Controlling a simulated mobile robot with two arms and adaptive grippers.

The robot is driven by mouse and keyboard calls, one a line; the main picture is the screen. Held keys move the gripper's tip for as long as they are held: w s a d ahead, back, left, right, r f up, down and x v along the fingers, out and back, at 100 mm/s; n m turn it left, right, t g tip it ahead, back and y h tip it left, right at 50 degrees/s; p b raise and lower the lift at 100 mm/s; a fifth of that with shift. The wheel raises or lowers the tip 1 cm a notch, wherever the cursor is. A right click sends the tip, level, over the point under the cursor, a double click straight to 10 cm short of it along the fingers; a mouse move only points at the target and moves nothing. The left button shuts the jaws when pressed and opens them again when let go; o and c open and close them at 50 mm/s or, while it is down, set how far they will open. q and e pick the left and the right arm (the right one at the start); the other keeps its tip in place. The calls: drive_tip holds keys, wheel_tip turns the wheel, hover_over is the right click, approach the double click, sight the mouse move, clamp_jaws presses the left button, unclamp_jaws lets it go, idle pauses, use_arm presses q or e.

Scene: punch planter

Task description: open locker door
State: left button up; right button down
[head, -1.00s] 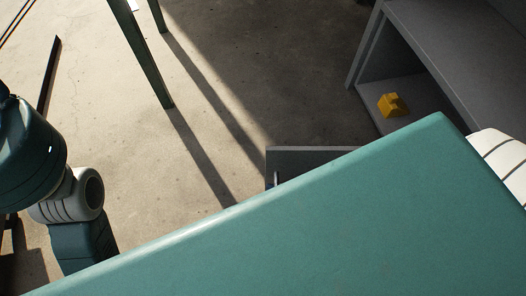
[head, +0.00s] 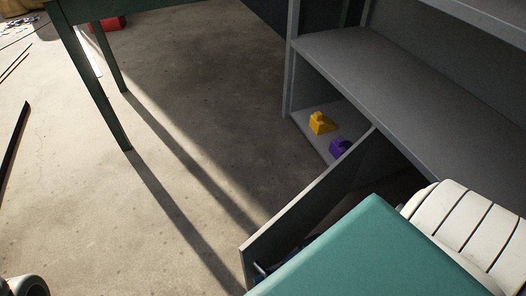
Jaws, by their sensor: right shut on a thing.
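The grey locker (head: 390,72) stands at the right in the head view. Its grey door (head: 335,186) stands ajar, slanting from the locker front down to the lower middle. The door's handle (head: 259,269) shows in small part at the door's lower end. My right gripper (head: 272,264) is at that end, mostly hidden behind my teal arm link. It appears shut on the handle; its fingertips are hard to make out. My left gripper is out of view.
A yellow object (head: 321,123) and a purple object (head: 340,148) sit on the locker's low shelf. A dark green table (head: 92,75) stands at the upper left, with a red object (head: 108,24) beyond it. The concrete floor left of the door is clear.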

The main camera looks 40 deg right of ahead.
drive_tip(key=shift+s+d, duration=0.15)
drive_tip(key=shift+s, duration=0.15)
drive_tip(key=c, duration=1.7)
unclamp_jaws()
drive_tip(key=shift+o, duration=0.2)
drive_tip(key=s+d, duration=0.1)
drive_tip(key=d, duration=0.7)
drive_tip(key=shift+s, duration=0.3)
